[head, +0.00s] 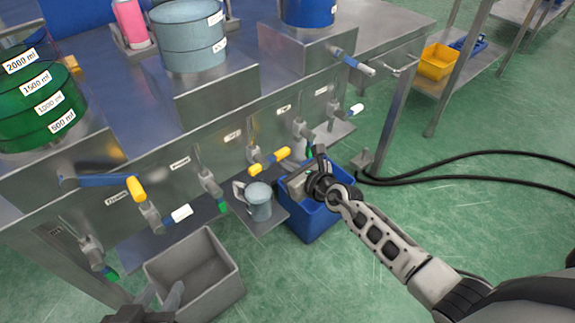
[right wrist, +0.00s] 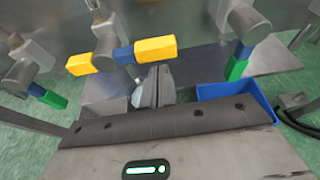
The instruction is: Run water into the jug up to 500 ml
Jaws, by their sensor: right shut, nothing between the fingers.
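The jug (head: 260,208), grey and see-through with a handle on its left, stands upright on a small metal shelf (head: 270,222) below a tap with a yellow lever (head: 270,160). Its marks and water level are too small to read. A sliver of the jug (right wrist: 137,97) shows behind my fingers in the right wrist view. My right gripper (head: 294,184) is shut and empty, right of the jug. In the right wrist view, its closed fingers (right wrist: 155,88) are below the yellow lever (right wrist: 155,49). My left gripper (head: 160,299) is open and empty at the lower left.
A blue bin (head: 310,222) lies under my right gripper, and a grey bin (head: 195,275) stands near my left. Other taps line the metal bench front. A green graduated tank (head: 35,105), a pale blue tank (head: 188,38) and a dark blue tank (head: 307,10) stand above. Black hoses (head: 470,157) cross the floor.

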